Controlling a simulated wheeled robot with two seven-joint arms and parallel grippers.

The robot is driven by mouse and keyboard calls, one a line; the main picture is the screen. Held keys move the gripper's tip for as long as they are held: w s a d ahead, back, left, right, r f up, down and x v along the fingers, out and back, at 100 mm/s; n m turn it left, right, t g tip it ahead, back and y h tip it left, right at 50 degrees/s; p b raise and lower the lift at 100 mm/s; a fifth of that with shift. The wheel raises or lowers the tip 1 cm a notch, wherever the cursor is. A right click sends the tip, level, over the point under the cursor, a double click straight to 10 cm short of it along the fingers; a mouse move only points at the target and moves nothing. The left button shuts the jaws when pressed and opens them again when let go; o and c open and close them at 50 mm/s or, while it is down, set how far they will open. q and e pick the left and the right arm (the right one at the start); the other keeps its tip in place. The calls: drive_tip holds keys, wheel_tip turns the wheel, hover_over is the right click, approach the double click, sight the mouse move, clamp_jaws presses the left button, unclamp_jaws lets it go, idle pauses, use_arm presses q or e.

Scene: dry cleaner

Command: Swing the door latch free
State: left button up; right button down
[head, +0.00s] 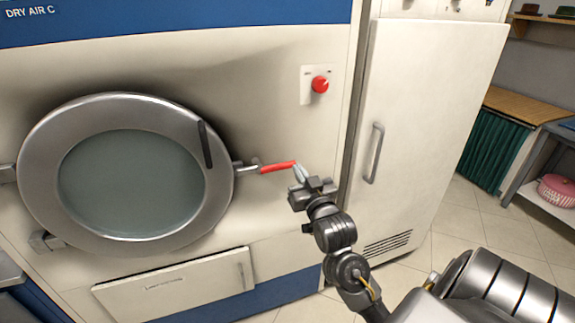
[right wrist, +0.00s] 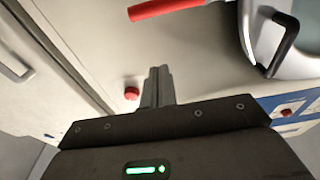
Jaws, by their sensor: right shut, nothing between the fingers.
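The door latch (head: 277,167) has a red handle on a metal stub and sticks out to the right of the round door (head: 33,160). The handle lies nearly level, its right end slightly raised. My right gripper (head: 300,173) is shut and empty, its fingertips close to the handle's right end. I cannot tell whether they touch it. In the right wrist view the red handle (right wrist: 165,9) is at the top, apart in the picture from the shut fingers (right wrist: 158,75). The round door lies flush in the machine front. My left gripper is not in view.
A red knob (head: 320,84) sits on the panel above right of the latch. A white cabinet door (head: 430,110) with a grey handle (head: 374,153) stands right of my gripper. A lower flap (head: 175,285) is below the round door.

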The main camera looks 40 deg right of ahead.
drive_tip(key=r+p, duration=0.2)
drive_tip(key=p, duration=0.1)
hover_over(288, 165)
drive_tip(key=shift+s+a+f, duration=0.15)
drive_tip(key=shift+f, duration=0.65)
drive_tip(key=shift+s+a+f, duration=0.15)
drive_tip(key=shift+a+f, duration=0.05)
drive_tip(key=shift+f, duration=0.55)
drive_tip(key=shift+s+a+f, duration=0.15)
drive_tip(key=shift+f, duration=0.65)
drive_tip(key=shift+f, duration=0.1)
drive_tip(key=shift+f+m, duration=0.1)
drive_tip(key=shift+m, duration=0.3)
